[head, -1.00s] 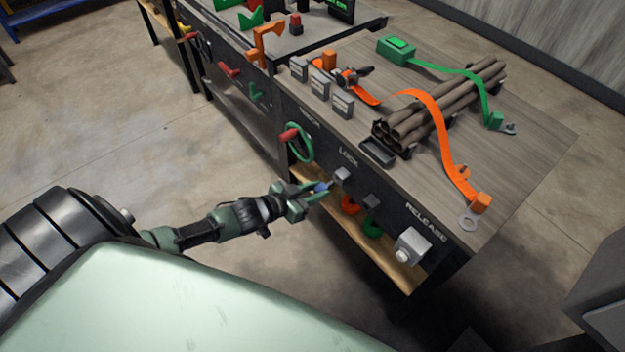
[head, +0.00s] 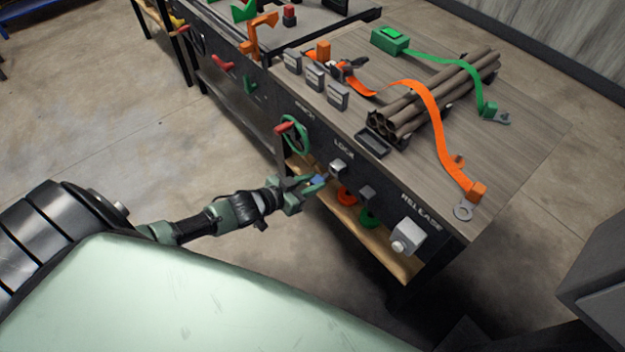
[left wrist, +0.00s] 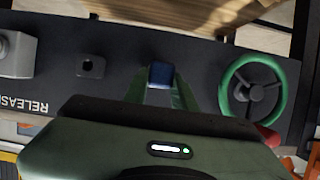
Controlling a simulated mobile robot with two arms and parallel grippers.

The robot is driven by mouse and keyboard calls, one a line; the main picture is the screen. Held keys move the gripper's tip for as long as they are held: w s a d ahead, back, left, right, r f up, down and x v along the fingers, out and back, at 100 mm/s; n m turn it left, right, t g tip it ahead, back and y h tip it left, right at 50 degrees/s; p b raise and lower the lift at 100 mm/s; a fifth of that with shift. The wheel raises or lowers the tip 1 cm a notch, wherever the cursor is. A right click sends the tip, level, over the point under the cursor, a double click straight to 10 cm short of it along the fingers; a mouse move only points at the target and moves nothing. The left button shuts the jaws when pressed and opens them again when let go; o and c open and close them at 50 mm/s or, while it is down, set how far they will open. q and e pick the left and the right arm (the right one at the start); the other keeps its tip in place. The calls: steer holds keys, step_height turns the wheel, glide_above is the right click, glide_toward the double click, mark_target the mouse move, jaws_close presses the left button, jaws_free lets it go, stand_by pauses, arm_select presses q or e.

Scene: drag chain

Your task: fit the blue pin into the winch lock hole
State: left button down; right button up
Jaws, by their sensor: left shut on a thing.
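My left gripper (head: 310,187) is shut on the blue pin (head: 320,180), in front of the bench's dark front panel. In the left wrist view, the blue pin (left wrist: 160,75) shows between the green fingertips. A grey block (head: 338,167) under the word LOCK is just right of and above the pin in the head view. Whether the pin touches it I cannot tell; its hole is not clear. A dark block with a hole (left wrist: 91,66) shows left of the pin in the left wrist view. My right gripper is not in view.
A green winch wheel with a red handle (head: 296,135) is left of the LOCK block. The grey RELEASE box (head: 408,238) sticks out at the right. Red and green rings (head: 368,217) are below, near a wooden shelf (head: 385,253). Pipes and straps lie on the bench top.

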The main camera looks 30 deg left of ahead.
mark_target(324, 176)
arm_select(q)
steer(key=shift+p, duration=0.35)
stand_by(0.7)
steer(key=shift+w+d+b, duration=0.2)
steer(key=shift+w+d, duration=0.05)
steer(key=shift+w, duration=0.4)
steer(key=shift+w+d+b, duration=0.2)
steer(key=shift+w+b, duration=0.05)
steer(key=shift+w, duration=0.4)
steer(key=shift+w+d+b, duration=0.2)
steer(key=shift+w+d, duration=0.05)
steer(key=shift+w, duration=0.4)
steer(key=c, duration=1.1)
jaws_free()
steer(key=shift+o, duration=0.2)
steer(key=v, duration=0.8)
steer(key=shift+p, duration=0.45)
steer(key=shift+w, duration=0.1)
